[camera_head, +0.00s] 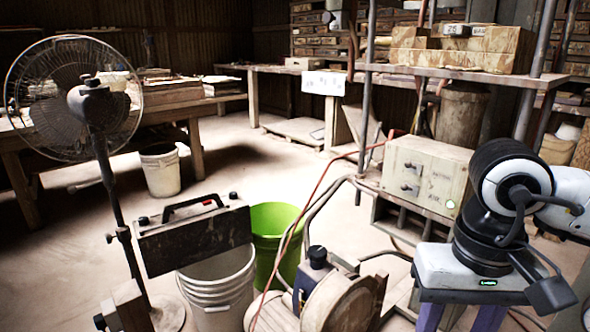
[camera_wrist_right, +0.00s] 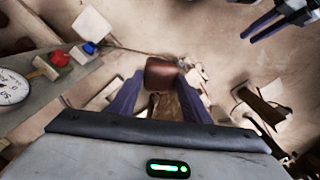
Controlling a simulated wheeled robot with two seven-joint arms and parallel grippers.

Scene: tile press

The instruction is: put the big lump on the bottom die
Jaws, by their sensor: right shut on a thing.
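My right gripper (camera_wrist_right: 163,80) has its two purple fingers on either side of a smooth reddish-brown lump (camera_wrist_right: 164,73) and is shut on it. In the head view my right gripper (camera_head: 462,318) shows at the bottom right, cut off by the edge, and the lump is out of sight there. Purple fingers that look like my left gripper (camera_wrist_right: 265,25) show at the top right of the wrist view, with a narrow gap; their opening is unclear. I cannot make out the bottom die in either view.
A grey panel with a dial (camera_wrist_right: 12,88), a red knob (camera_wrist_right: 60,57) and a blue knob (camera_wrist_right: 90,47) lies at the left of the wrist view. In the head view a standing fan (camera_head: 98,105), a white bucket (camera_head: 218,290) and a green bucket (camera_head: 277,235) stand on the left.

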